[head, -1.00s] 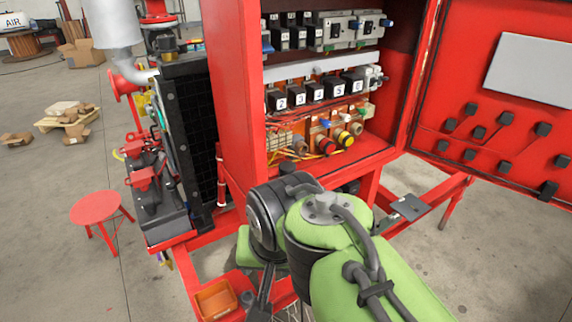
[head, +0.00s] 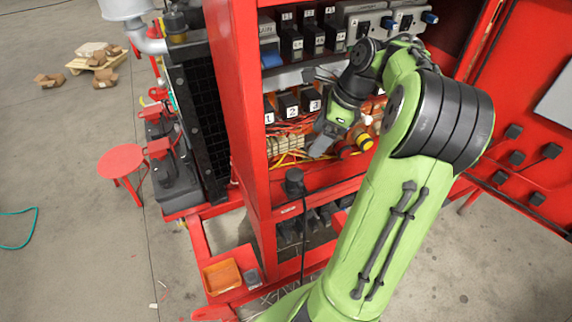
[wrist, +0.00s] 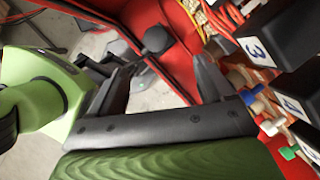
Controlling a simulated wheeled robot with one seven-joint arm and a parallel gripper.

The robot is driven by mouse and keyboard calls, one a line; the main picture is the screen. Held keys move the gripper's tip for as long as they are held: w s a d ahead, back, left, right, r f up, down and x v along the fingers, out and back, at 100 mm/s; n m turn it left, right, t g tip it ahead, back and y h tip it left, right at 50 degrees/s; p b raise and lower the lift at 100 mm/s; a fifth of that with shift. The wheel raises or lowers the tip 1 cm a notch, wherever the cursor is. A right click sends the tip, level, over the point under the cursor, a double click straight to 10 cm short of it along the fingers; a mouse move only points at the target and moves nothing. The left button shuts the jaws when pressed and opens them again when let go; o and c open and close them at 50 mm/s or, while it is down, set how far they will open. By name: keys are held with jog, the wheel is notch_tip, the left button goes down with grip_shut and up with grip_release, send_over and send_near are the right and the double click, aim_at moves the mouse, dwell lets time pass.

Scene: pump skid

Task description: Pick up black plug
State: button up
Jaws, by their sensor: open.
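The black plug (head: 294,182) sits upright at the lower front edge of the red cabinet in the head view, with a black cable hanging down below it. In the wrist view a black rounded piece (wrist: 157,40), which looks like the plug, shows beyond and between the fingers. My gripper (head: 318,112) is open and empty in front of the numbered black blocks, above and to the right of the plug. In the wrist view the two dark fingers of my gripper (wrist: 160,65) stand apart, with nothing between their tips.
Numbered black blocks (head: 288,104), orange wires (head: 290,132) and a yellow-ringed connector (head: 362,139) lie close to my gripper inside the cabinet (head: 240,90). An orange tray (head: 222,276) is low at the front. A red stool (head: 121,161) stands left. The open door (head: 520,130) is right.

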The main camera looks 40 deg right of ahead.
jog(key=b, duration=0.3)
send_near(295, 174)
jog(key=a+f, duration=0.1)
jog(key=f, duration=0.1)
jog(key=x, duration=0.4)
jog(key=b+x, duration=0.1)
jog(key=x, duration=0.3)
jog(key=shift+w+d, duration=0.2)
jog(key=shift+w, duration=0.05)
jog(key=shift+w+f, duration=0.25)
jog(key=shift+s+r, duration=0.1)
jog(key=c, duration=1.2)
